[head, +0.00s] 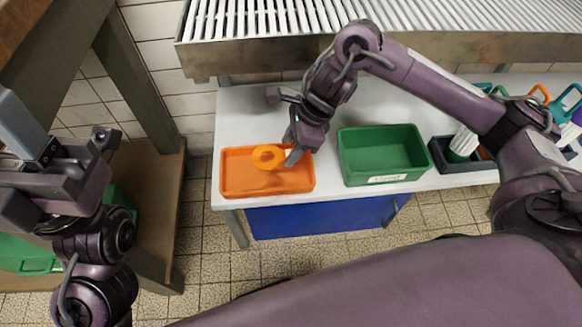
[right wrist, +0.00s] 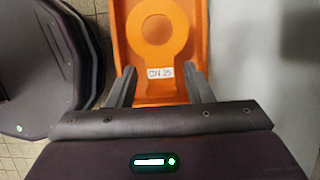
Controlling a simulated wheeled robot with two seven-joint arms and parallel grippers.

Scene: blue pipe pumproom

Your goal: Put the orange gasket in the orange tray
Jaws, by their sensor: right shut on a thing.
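The orange tray (head: 238,184) sits at the left end of the white bench. It also fills the upper middle of the right wrist view (right wrist: 196,22). The orange gasket (head: 258,155), a flat ring with a tab, is over the right back part of the tray. In the right wrist view its ring (right wrist: 140,36) lies beyond the fingertips. My right gripper (head: 292,158) is shut on the gasket, pointing down over the tray. I cannot tell whether the gasket touches the tray floor. My left gripper (head: 22,125) is at the far left, away from the bench; its finger gap is unclear.
A green tray (head: 350,160) with a white label stands to the right of the orange tray. A dark bin (head: 443,158) with bottles is further right. A slatted metal shelf (head: 265,50) overhangs the bench's back. A brown table (head: 160,195) stands at left.

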